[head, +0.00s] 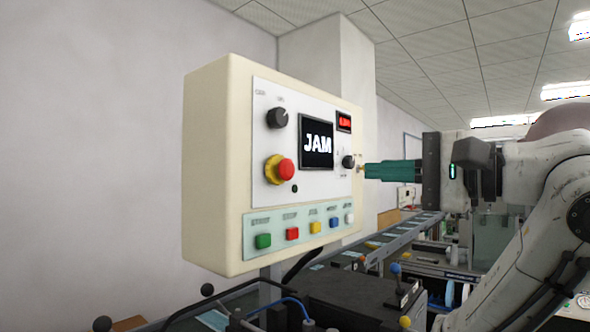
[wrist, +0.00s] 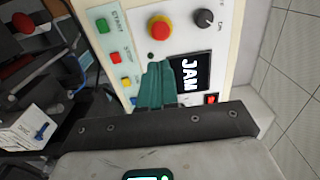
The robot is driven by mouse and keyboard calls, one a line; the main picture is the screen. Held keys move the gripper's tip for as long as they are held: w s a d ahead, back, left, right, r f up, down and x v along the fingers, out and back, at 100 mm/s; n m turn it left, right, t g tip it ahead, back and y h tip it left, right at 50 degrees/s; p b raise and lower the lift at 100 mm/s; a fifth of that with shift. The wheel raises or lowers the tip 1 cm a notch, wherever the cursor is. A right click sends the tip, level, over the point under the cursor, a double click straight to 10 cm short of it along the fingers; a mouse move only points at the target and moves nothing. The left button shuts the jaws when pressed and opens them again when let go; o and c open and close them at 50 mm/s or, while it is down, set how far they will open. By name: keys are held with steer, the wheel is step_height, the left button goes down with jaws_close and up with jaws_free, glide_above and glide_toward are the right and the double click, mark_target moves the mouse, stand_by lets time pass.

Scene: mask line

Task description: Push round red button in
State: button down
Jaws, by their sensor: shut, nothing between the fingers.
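The round red button (head: 285,169) sits on a yellow collar on the left half of the cream control box's front panel. It stands out from the panel. It also shows in the wrist view (wrist: 159,29), above the fingertips. My gripper (head: 366,170) is shut and empty, with green fingers pointing left. In the head view it is at the right edge of the panel, near a small dark knob, well to the right of the red button. In the wrist view the shut fingertips (wrist: 158,64) lie below the button, with a gap between them.
The control box (head: 214,170) also carries a black dial (head: 277,118), a screen reading JAM (head: 317,142), a red display (head: 344,121) and a row of small coloured square buttons (head: 292,233), one of them red. A conveyor (head: 400,238) runs behind, lower right. Dark machinery lies below the box.

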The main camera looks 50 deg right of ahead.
steer(key=p, duration=0.7)
glide_toward(291, 171)
steer(key=w, duration=0.7)
steer(key=shift+a+r, duration=0.1)
